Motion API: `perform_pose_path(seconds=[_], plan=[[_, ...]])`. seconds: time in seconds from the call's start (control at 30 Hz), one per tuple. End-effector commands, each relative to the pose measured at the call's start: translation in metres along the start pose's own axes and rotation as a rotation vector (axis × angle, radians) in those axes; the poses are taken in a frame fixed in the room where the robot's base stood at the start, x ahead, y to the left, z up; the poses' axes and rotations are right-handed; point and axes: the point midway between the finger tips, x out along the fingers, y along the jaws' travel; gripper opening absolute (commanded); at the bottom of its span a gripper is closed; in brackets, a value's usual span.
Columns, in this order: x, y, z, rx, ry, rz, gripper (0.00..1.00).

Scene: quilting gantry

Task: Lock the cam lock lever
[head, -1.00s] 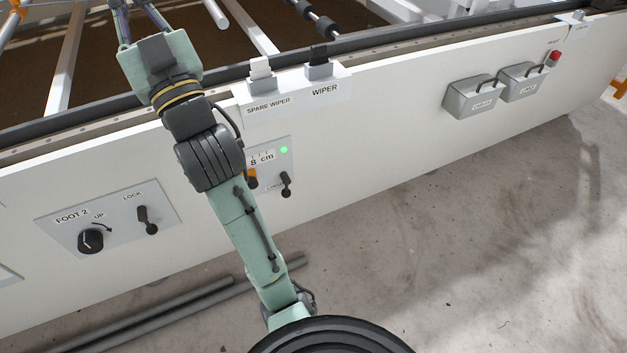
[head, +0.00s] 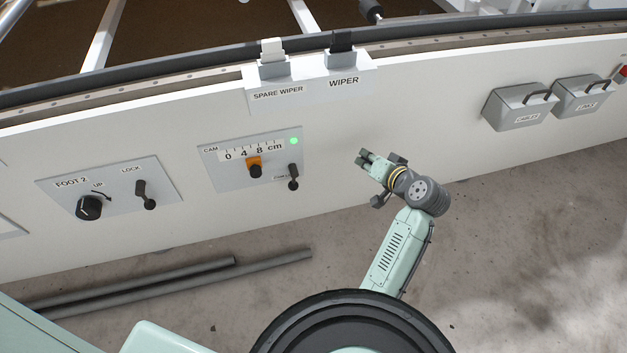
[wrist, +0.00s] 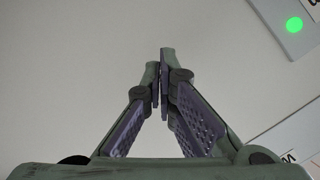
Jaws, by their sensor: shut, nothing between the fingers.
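The cam panel (head: 218,170) is a grey plate on the white gantry front in the head view. It carries a 0–8 cm scale, an orange slider (head: 254,164) with a dark knob, and a lit green lamp (head: 293,141). The cam lock lever (head: 293,177) is black, below the lamp, its knob end pointing down. It partly covers its label. My gripper (head: 364,158) is right of the cam panel, apart from the lever. In the wrist view my gripper (wrist: 162,62) is shut and empty. The green lamp (wrist: 294,25) shows there too; the lever does not.
The FOOT 2 panel (head: 66,205) at left has a knob and a similar black lock lever (head: 145,194). The wiper holder (head: 350,88) juts out above. Grey bins (head: 517,108) hang at right. Pipes (head: 200,280) lie on the floor.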

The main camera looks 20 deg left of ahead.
Motion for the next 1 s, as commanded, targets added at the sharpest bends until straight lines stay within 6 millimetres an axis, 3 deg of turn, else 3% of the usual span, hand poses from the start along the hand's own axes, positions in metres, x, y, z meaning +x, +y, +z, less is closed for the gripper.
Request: perform_pose_path(seconds=[0.03,0.1,0.3,0.77,1.0], plan=[[0.001,0.006,0.025,0.066,-0.043,-0.063,0.0],[0.0,0.006,0.05,0.138,-0.085,-0.152,0.0],[-0.011,0.002,0.09,0.272,-0.132,-0.331,0.0],[-0.015,-0.001,0.098,0.306,-0.138,-0.384,0.0],[0.003,-0.01,0.099,0.305,-0.14,-0.384,0.0]])
